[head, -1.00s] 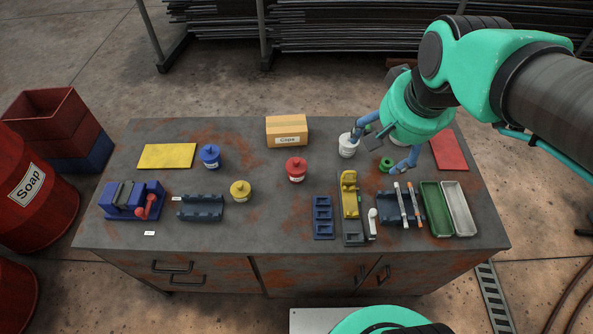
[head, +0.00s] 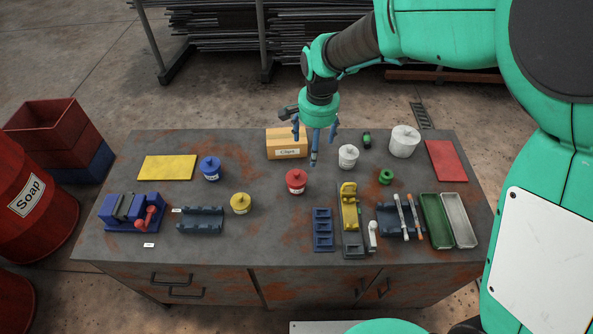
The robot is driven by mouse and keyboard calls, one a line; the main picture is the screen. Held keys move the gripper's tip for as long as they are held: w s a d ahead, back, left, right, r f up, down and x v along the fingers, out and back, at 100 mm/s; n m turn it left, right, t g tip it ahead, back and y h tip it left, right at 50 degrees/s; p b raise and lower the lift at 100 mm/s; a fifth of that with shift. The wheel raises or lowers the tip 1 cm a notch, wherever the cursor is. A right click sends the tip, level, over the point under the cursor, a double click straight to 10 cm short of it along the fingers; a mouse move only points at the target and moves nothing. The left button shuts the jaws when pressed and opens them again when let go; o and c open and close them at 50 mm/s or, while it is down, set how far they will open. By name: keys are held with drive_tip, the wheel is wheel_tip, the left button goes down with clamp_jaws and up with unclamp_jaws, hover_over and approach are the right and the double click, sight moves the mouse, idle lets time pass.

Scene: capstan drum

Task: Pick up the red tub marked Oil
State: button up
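The red tub (head: 296,181) stands upright on the table, just left of the middle, with a knobbed lid and a small white label whose writing is too small to read. My gripper (head: 314,158) hangs above the table, behind and slightly right of the red tub. Its blue fingers point down and are spread apart, with nothing seen between them. It is apart from the tub and in front of the right end of the cardboard box (head: 287,150).
A blue tub (head: 210,168) and yellow tub (head: 240,203) stand to the left. A white tub (head: 348,156), a larger white container (head: 404,141) and a green ring-like part (head: 386,176) stand to the right. A blue rack (head: 323,229) and yellow tool (head: 349,206) lie in front right.

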drive_tip(key=m+g, duration=0.1)
drive_tip(key=m, duration=0.1)
hover_over(296, 172)
wheel_tip(296, 172, down, 10)
drive_tip(key=shift+w+r, duration=0.1)
drive_tip(key=shift+w, duration=0.05)
drive_tip(key=shift+f+b, duration=0.75)
drive_tip(key=shift+f, duration=3.6)
drive_tip(key=shift+d+f+b, duration=0.1)
drive_tip(key=shift+f+b, duration=0.75)
drive_tip(key=shift+f, duration=1.75)
drive_tip(key=c, duration=1.6)
